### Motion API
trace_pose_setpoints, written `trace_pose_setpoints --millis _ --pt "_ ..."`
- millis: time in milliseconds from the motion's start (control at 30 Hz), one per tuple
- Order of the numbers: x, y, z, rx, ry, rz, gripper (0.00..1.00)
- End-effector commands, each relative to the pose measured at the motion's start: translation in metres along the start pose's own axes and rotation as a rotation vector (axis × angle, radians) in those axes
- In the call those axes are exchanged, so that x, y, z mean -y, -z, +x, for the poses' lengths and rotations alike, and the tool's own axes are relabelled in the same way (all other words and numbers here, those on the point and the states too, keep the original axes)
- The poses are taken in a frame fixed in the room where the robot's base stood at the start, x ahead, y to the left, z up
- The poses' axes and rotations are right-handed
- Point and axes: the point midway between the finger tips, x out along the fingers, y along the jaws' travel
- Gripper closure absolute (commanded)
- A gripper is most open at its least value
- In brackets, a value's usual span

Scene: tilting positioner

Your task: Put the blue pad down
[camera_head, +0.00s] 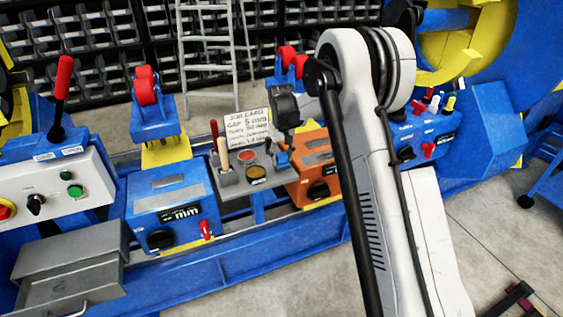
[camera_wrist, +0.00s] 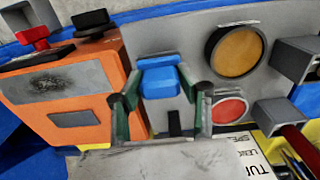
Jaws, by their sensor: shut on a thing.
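The blue pad (camera_wrist: 160,78) is a small rounded block between the two dark green fingers of my gripper (camera_wrist: 158,86) in the wrist view. The gripper is shut on it. In the head view the pad (camera_head: 283,159) is a small blue patch below my dark gripper (camera_head: 281,150), in front of the grey panel (camera_head: 235,188) and beside the orange box (camera_head: 312,165). The grey panel's surface is behind the pad in the wrist view. I cannot tell whether the pad touches it.
An amber disc (camera_wrist: 237,52) and a red disc (camera_wrist: 229,110) are on the panel close to the pad. Levers, including a wooden-handled one (camera_head: 223,155), stand at the panel's left. A job card (camera_head: 247,130) stands behind. A blue box (camera_head: 168,205) is further left.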

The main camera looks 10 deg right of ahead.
Motion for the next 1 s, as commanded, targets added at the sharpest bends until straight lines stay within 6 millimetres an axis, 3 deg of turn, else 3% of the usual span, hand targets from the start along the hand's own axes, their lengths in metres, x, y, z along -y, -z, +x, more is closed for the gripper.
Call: trace_pose_setpoints --millis 100,467,500,633,1000 --pt "0.0002 0.0 0.0125 0.0 0.0 0.0 0.99" --pt "0.0003 0.0 0.0153 0.0 0.0 0.0 0.99" --pt "0.0004 0.0 0.0152 0.0 0.0 0.0 0.63" --pt "0.0004 0.0 0.0146 0.0 0.0 0.0 0.46" --pt "0.0003 -0.0001 0.008 0.0 0.0 0.0 0.46"
